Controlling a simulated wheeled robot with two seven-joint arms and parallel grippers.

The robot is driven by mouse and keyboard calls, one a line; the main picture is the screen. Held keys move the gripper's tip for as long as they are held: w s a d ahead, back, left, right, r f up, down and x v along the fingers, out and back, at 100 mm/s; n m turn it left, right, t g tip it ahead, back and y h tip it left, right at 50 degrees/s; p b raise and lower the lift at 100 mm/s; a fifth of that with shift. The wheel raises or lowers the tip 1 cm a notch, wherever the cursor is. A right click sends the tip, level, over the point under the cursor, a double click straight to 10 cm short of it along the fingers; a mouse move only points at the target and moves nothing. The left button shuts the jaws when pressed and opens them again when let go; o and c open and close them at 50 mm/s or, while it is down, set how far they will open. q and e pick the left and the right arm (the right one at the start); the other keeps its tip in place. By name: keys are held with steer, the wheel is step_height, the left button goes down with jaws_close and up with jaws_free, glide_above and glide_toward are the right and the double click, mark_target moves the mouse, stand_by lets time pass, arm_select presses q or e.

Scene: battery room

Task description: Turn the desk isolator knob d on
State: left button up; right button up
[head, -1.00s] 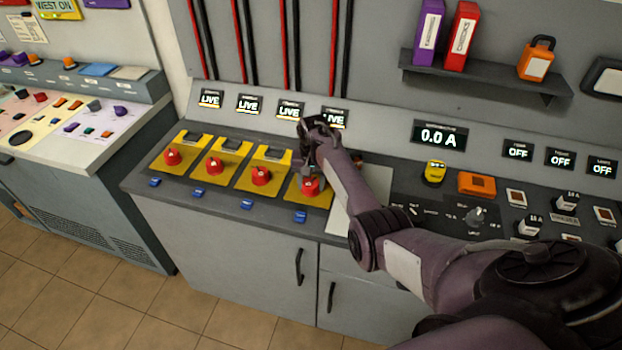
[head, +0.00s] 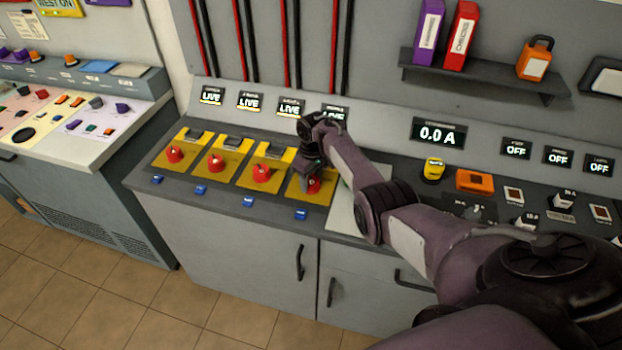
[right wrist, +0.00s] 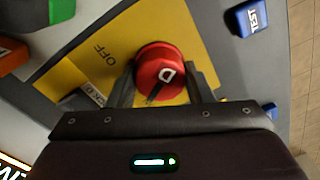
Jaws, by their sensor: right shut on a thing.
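The red knob marked D (head: 315,185) sits on the rightmost yellow plate (head: 325,199) of a row on the desk. In the right wrist view the round red knob (right wrist: 160,68) shows a white D and a dark pointer line. An OFF label (right wrist: 104,56) is printed on its yellow plate. My right gripper (head: 309,181) reaches down over the knob from above. In the right wrist view my right gripper's fingers (right wrist: 160,80) are on both sides of the knob, shut on it. The display (head: 334,115) behind it reads LIVE, partly hidden by my arm. My left gripper is not in view.
Similar red knobs on yellow plates (head: 262,173) stand to the left, with blue TEST buttons (head: 301,214) in front. A yellow device (head: 433,170) and an orange block (head: 475,181) are to the right. A shelf (head: 485,77) hangs above.

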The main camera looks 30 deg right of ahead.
mark_target(312, 178)
steer(key=shift+n, duration=1.3)
steer(key=shift+r, duration=0.1)
steer(key=o, duration=1)
step_height(312, 178, up, 8)
steer(key=shift+d+f+p, duration=0.1)
steer(key=shift+d+p, duration=0.05)
steer(key=shift+p, duration=0.15)
